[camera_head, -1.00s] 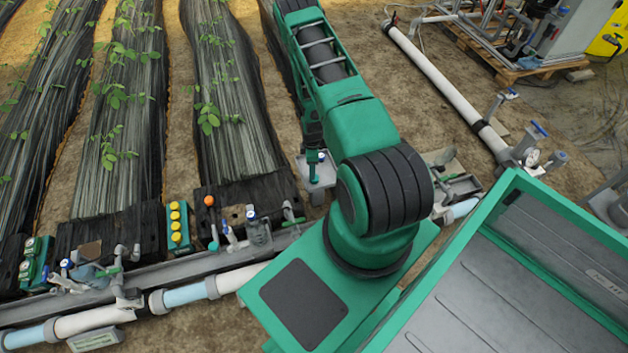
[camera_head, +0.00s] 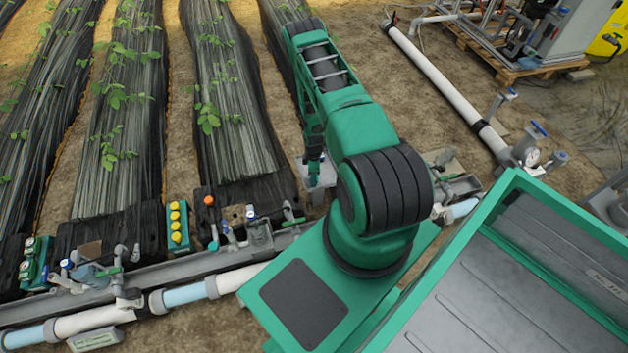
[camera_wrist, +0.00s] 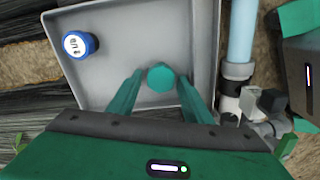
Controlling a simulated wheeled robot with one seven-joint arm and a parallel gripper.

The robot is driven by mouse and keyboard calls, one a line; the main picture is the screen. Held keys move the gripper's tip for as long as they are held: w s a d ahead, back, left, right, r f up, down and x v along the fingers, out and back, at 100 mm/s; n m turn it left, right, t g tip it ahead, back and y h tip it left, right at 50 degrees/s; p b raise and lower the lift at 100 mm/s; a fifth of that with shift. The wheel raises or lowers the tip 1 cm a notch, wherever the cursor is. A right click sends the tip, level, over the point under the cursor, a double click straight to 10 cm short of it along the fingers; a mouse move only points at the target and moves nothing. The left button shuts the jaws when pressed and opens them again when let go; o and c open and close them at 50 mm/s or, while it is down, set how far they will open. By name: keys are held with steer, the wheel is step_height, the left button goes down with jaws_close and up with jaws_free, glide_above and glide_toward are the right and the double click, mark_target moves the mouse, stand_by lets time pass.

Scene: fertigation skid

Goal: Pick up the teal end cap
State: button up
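The teal end cap (camera_wrist: 161,77) is a small round piece on the grey tray (camera_wrist: 200,30), seen from above in the wrist view. My gripper (camera_wrist: 160,74) is open, with one teal finger on either side of the cap and a gap visible on both sides. I cannot tell whether the fingertips are down at the cap's height. In the head view my gripper (camera_head: 314,178) points down over the small grey tray (camera_head: 326,172), and I cannot make out the cap there.
A blue cap with a white marked top (camera_wrist: 80,44) sits in the tray's left part. The tray has raised walls. A pale blue pipe (camera_wrist: 243,35) and grey fittings (camera_wrist: 265,105) lie just right of the tray. A yellow-button box (camera_head: 178,227) stands further left.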

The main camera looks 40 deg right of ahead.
steer(key=c, duration=0.8)
steer(key=shift+r, duration=0.15)
steer(key=shift+c, duration=0.2)
